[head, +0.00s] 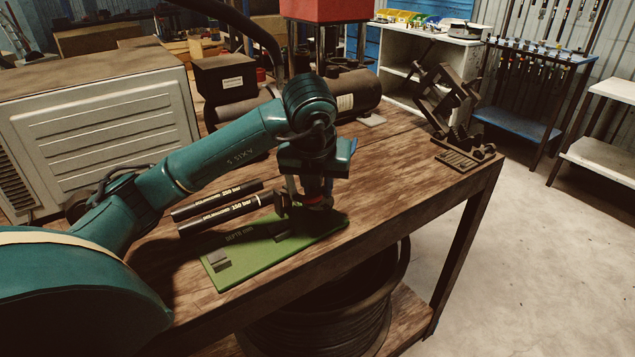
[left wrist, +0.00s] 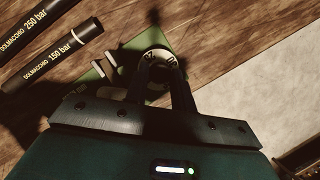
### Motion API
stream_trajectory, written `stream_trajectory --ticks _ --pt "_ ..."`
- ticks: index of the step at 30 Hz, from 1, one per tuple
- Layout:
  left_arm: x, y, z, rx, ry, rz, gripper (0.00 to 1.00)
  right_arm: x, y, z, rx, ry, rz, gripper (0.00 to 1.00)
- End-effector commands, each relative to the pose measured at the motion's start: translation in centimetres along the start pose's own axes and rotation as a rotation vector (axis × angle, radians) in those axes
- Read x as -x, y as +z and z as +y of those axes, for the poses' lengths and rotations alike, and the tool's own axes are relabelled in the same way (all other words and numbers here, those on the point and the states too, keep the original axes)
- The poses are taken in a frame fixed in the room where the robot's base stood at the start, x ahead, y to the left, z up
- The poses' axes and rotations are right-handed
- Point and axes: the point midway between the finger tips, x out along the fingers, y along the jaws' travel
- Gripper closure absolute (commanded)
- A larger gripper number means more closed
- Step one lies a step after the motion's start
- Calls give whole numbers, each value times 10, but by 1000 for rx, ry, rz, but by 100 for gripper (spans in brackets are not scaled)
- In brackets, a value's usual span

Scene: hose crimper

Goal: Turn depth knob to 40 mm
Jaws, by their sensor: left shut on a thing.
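The green depth plate (head: 235,268), lettered "DEPTH mm", lies on the wooden bench near its front edge. My left gripper (head: 318,200) points down at the plate's far right end. In the left wrist view its two fingers (left wrist: 166,72) are closed on the round depth knob (left wrist: 157,54), whose pale rim shows around the fingertips. In the head view the gripper and its shadow largely hide the knob, and I cannot read a depth setting. My right gripper is in neither view.
Two black hoses marked 250 bar (head: 217,201) and 150 bar (head: 232,213) lie just behind the plate. A dark metal fixture (head: 463,150) stands at the bench's right end. Bare bench lies between. A hose coil (head: 330,315) sits below.

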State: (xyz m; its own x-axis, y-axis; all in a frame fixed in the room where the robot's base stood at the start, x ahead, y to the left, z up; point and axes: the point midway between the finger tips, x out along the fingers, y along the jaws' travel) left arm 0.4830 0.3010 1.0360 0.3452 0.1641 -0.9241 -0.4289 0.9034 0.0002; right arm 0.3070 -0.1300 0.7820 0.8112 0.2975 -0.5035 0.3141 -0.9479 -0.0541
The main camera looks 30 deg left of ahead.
Motion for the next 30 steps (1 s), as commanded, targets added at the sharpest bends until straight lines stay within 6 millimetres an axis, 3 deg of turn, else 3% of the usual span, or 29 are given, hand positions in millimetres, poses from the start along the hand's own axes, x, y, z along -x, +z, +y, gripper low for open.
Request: stream_trajectory --ticks 3,4,6,17,20,30 --pt "1 1 0 1 -1 -2 98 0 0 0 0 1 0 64" --pt "1 1 0 1 -1 -3 73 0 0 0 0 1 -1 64" --pt "1 1 0 0 -1 -2 67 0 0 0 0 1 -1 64" --pt "8 1 0 -1 -3 -4 66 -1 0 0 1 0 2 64" --pt "22 1 -1 -2 -4 -5 66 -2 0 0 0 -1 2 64" --pt "100 3 0 -2 -2 -9 66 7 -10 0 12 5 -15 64"
